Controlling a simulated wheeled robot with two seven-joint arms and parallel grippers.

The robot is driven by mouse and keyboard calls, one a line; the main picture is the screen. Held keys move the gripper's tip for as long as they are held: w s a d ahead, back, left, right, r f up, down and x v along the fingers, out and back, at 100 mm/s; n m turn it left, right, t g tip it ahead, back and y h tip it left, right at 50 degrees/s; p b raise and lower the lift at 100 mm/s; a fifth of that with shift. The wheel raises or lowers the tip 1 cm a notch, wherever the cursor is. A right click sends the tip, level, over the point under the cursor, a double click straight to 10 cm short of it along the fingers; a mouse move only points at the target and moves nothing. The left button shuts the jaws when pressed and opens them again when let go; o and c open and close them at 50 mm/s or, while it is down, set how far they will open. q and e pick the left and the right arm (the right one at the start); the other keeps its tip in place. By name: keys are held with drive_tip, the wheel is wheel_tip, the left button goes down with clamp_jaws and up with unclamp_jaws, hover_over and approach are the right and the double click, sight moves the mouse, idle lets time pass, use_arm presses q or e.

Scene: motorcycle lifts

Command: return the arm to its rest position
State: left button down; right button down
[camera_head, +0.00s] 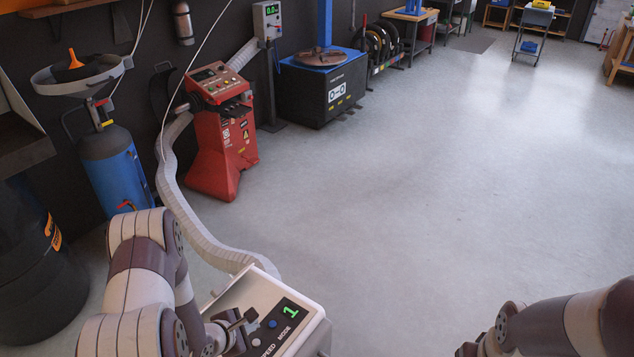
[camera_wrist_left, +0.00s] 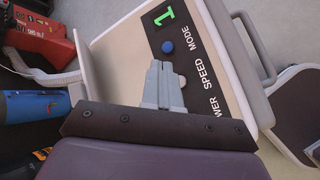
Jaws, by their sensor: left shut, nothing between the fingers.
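My left arm (camera_head: 140,275) reaches in from the left, bent over a white control box (camera_head: 248,293). My left gripper (camera_head: 248,316) is shut and empty, just over the box's face. In the left wrist view its grey fingers (camera_wrist_left: 159,68) point at the box's black panel (camera_wrist_left: 195,60). The tips appear close beside a blue button (camera_wrist_left: 167,47); I cannot tell whether they touch anything. The panel has a lit green "1" (camera_head: 290,310) and the labels SPEED and MODE. My right arm (camera_head: 560,325) shows at the lower right; its gripper is outside the frame.
A ribbed grey hose (camera_head: 185,215) runs behind the box. A red machine (camera_head: 220,140), a blue tank (camera_head: 115,165) and a black drum (camera_head: 35,265) stand along the left wall. The grey floor (camera_head: 430,190) to the right is open.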

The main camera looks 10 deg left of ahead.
use_arm(q)
drive_tip(key=shift+m, duration=0.3)
drive_tip(key=s+f+m+g, duration=0.1)
drive_tip(key=s+a+f+m+g, duration=0.1)
drive_tip(key=s+m, duration=0.1)
drive_tip(key=s+f+m+g+y, duration=0.1)
drive_tip(key=s+m, duration=0.1)
drive_tip(key=shift+a, duration=0.15)
drive_tip(key=s+m, duration=0.1)
drive_tip(key=s+m+g, duration=0.1)
drive_tip(key=m, duration=0.1)
drive_tip(key=s+a+r+m+g+y, duration=0.1)
drive_tip(key=shift+a+r+m, duration=0.1)
drive_tip(key=shift+m, duration=0.2)
drive_tip(key=s+d+r+m, duration=0.1)
drive_tip(key=d+r+m, duration=0.2)
drive_tip(key=r, duration=0.3)
drive_tip(key=s+d+r+m+g, duration=0.1)
drive_tip(key=s+d+r+m, duration=0.1)
drive_tip(key=d+r+m, duration=0.2)
drive_tip(key=s+d+r+m+g, duration=0.1)
drive_tip(key=d+r+m, duration=0.3)
drive_tip(key=r, duration=0.6)
drive_tip(key=m, duration=0.2)
drive_tip(key=shift+s+r+m+y, duration=0.25)
drive_tip(key=shift+s+m+y, duration=0.05)
drive_tip(key=shift+s, duration=0.1)
drive_tip(key=shift+w+a, duration=0.1)
